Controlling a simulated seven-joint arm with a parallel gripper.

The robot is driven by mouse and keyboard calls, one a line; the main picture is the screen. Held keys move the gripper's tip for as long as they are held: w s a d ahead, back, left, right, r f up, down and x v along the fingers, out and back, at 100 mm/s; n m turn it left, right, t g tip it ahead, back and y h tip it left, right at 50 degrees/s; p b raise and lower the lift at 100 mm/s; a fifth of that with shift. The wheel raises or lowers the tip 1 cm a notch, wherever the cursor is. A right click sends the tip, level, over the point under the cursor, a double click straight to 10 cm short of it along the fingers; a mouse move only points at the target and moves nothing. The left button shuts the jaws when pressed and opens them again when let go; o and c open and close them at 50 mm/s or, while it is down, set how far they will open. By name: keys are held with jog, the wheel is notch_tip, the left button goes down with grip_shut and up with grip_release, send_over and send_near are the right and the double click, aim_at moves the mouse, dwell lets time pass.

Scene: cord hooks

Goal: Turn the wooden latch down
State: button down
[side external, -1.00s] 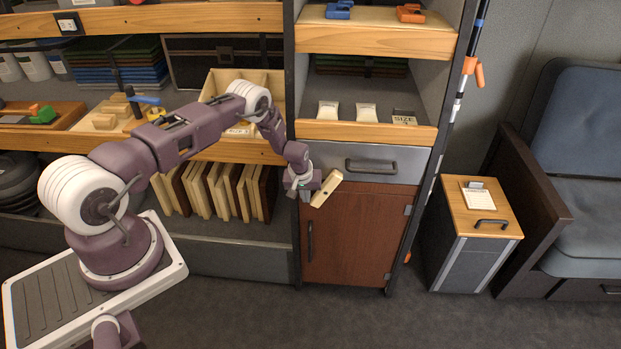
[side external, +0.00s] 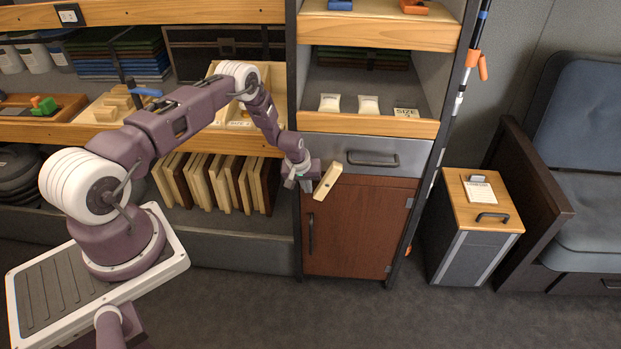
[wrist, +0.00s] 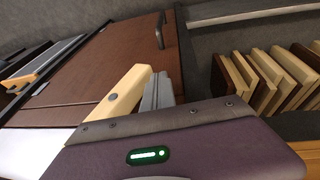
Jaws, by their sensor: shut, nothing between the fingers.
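The wooden latch (side external: 328,181) is a pale bar at the top of the brown cabinet door, just below the grey drawer. It is tilted, its upper end to the right and its lower end to the left. My gripper (side external: 306,184) is shut and empty, close to the left of the latch; I cannot tell if they touch. In the wrist view the latch (wrist: 118,92) lies beside the grey fingers (wrist: 158,92) of my gripper, which hide part of the door.
The brown door (side external: 355,235) has a dark upright handle (side external: 310,233) below my gripper. The drawer handle (side external: 373,159) sticks out above right. Upright boards (side external: 215,185) stand on the shelf to the left. A small side cabinet (side external: 480,230) stands at right.

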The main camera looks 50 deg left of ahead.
jog(key=w+a+r+v, duration=0.1)
jog(key=v, duration=0.6)
jog(key=w+a+v, duration=0.1)
jog(key=w+v, duration=0.1)
jog(key=v, duration=0.6)
jog(key=m+t+y, duration=0.1)
jog(key=m, duration=0.3)
send_near(331, 180)
jog(key=a+f, duration=0.1)
jog(key=a, duration=0.1)
jog(key=d+f+m+t+y, duration=0.2)
jog(key=d+f+m, duration=0.15)
jog(key=m, duration=0.25)
jog(key=s+d+r+m+t+y, duration=0.25)
jog(key=d+r+m+t, duration=0.4)
jog(key=m, duration=0.95)
notch_tip(331, 180, down, 10)
jog(key=t, duration=0.2)
jog(key=shift+y, duration=0.45)
jog(key=x, duration=0.3)
jog(key=a+x, duration=0.1)
jog(key=x, duration=0.5)
jog(key=shift+s+a+r, duration=0.1)
jog(key=shift+s+a, duration=0.1)
jog(key=shift+a, duration=0.25)
jog(key=shift+s+a+r, duration=0.2)
jog(key=shift+s+a, duration=0.05)
jog(key=shift+s, duration=0.1)
